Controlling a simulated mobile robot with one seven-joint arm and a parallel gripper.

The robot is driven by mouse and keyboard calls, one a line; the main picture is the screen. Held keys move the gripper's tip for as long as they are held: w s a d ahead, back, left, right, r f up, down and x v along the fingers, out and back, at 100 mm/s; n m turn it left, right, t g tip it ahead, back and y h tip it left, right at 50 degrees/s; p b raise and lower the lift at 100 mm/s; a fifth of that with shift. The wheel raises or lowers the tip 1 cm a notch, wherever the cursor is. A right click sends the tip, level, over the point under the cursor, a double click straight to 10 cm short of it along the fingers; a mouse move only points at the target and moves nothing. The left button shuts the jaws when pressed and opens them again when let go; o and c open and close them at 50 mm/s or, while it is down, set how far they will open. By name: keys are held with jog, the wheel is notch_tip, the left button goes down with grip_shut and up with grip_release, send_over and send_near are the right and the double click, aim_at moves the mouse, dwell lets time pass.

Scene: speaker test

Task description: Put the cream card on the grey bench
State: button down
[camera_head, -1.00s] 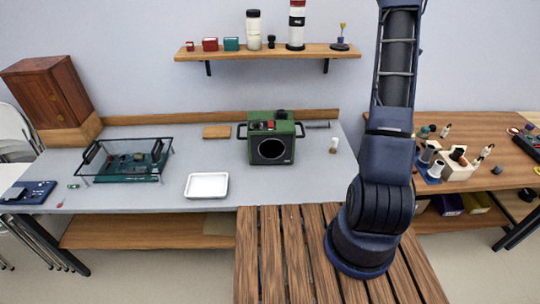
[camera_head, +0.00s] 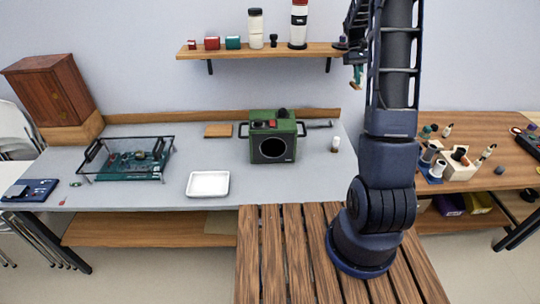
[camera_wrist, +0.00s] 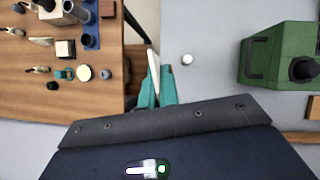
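My gripper (camera_head: 357,78) is high in front of the wall, just left of my arm in the head view. In the wrist view its teal fingers (camera_wrist: 157,88) are closed on a thin, pale piece seen nearly edge-on, which looks like the cream card (camera_wrist: 153,62). The card sticks out past the fingertips; most of its face is hidden. The grey bench (camera_head: 290,187) stands below and to the left in the head view. In the wrist view its grey top (camera_wrist: 205,85) lies right of the fingers, and the gripper is above the gap between the two tables.
A wall shelf (camera_head: 270,50) holds jars. A wooden table (camera_head: 470,190) with clutter is right.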

jog(key=s+a+f+n+t+h, duration=0.1)
jog(key=s+a+f+n, duration=0.1)
jog(key=a, duration=0.9)
jog(key=s+a+f+n+t+h, duration=0.1)
jog(key=s+a+n, duration=0.4)
jog(key=a, duration=0.7)
jog(key=s+a+f+n+t+h, duration=0.1)
jog(key=s+a+f+n, duration=0.3)
jog(key=a, duration=0.8)
jog(key=shift+s+f+t+h, duration=0.1)
jog(key=shift+f+t+h, duration=0.2)
jog(key=shift+h, duration=0.4)
jog(key=s+a+f+n+t, duration=0.25)
jog(key=s+a+n, duration=0.25)
jog(key=s+a, duration=0.4)
notch_tip(320, 180, down, 20)
jog(key=shift+r, duration=0.1)
jog(key=shift+f, duration=0.2)
jog(key=c, duration=1.9)
grip_release()
jog(key=shift+o, duration=1.3)
